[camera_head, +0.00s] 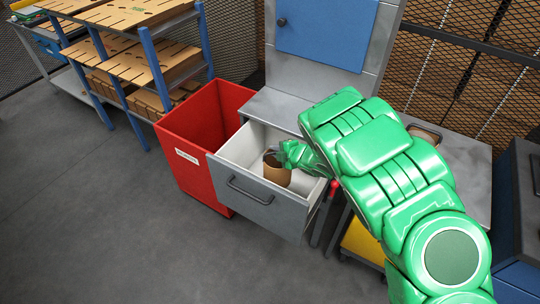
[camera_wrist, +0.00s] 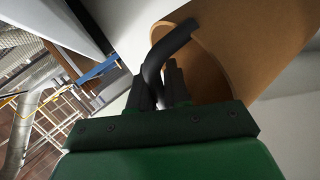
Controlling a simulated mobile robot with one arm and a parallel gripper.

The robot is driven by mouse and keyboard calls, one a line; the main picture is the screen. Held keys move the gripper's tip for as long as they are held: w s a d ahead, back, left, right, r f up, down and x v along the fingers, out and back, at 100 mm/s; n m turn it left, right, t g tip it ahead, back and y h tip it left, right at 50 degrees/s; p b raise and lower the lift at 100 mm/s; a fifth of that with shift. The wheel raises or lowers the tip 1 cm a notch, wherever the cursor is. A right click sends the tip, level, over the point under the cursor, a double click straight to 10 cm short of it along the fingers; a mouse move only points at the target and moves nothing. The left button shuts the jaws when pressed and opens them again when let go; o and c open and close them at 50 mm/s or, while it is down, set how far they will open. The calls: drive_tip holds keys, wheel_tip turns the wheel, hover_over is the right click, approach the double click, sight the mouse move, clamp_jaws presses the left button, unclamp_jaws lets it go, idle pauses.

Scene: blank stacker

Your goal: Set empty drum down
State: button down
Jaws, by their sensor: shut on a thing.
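A brown, open-topped drum (camera_head: 277,172) stands inside a white-walled drawer (camera_head: 235,162) that is pulled out of a grey cabinet. My gripper (camera_head: 282,155) is at the drum's upper rim. The drum's opening shows as a hollow beside the fingers. Whether the drum's base touches the drawer floor is hidden.
A red bin (camera_head: 190,150) with a white label stands left of the drawer. A shelf rack (camera_head: 150,60) with brown sheets is at the upper left. A blue panel (camera_head: 325,30) is above the cabinet. Grey floor (camera_head: 80,220) at the left is clear.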

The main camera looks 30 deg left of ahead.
sight(270, 157)
wheel_tip(270, 157, down, 4)
drive_tip(key=shift+f, duration=0.1)
drive_tip(key=shift+a+r+x, duration=0.1)
drive_tip(key=shift+r+x, duration=0.1)
drive_tip(key=shift+x, duration=0.8)
drive_tip(key=shift+a+r+x, duration=0.15)
drive_tip(key=shift+r+x, duration=0.05)
drive_tip(key=shift+x, duration=0.75)
drive_tip(key=shift+w+f, duration=0.1)
drive_tip(key=shift+f, duration=0.5)
drive_tip(key=c, duration=1.1)
unclamp_jaws()
drive_tip(key=shift+a+r+v, duration=0.1)
drive_tip(key=shift+r+v, duration=0.05)
drive_tip(key=shift+v, duration=1.95)
drive_tip(key=shift+a+r+v, duration=0.1)
drive_tip(key=shift+r+v, duration=0.05)
drive_tip(key=shift+v, duration=1.95)
drive_tip(key=shift+a+r+v, duration=0.1)
drive_tip(key=shift+r+v, duration=0.05)
drive_tip(key=shift+v, duration=1.95)
